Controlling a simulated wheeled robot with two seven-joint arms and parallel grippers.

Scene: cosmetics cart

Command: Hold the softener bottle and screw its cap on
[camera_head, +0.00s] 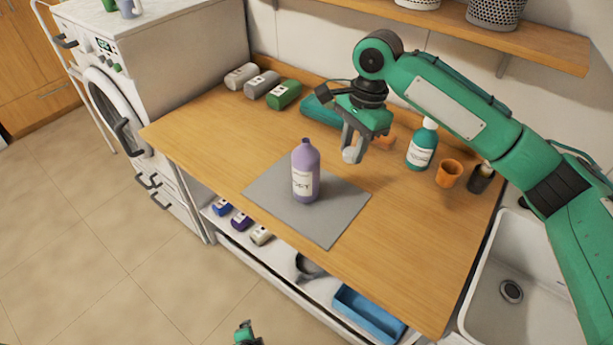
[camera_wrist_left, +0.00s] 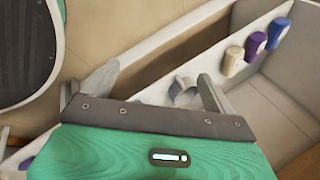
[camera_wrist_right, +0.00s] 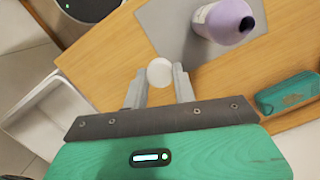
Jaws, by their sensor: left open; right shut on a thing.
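The softener bottle (camera_head: 305,176) is lilac with a pale label and stands upright on a grey mat (camera_head: 340,205). Its neck is bare and dark at the mouth. It also shows in the right wrist view (camera_wrist_right: 222,22). My right gripper (camera_head: 354,150) is shut on a round white cap (camera_wrist_right: 160,72). It holds the cap above the table, to the right of the bottle and apart from it. My left gripper (camera_wrist_left: 155,85) is open and empty, low in front of the shelf under the table. Only a small part of the left arm shows at the bottom of the head view.
A green-white bottle (camera_head: 421,146), an orange cup (camera_head: 449,173) and a dark cup (camera_head: 481,178) stand at the right. Several lying bottles (camera_head: 284,95) line the back left. A sink (camera_head: 530,265) is at the right. The front tabletop is clear.

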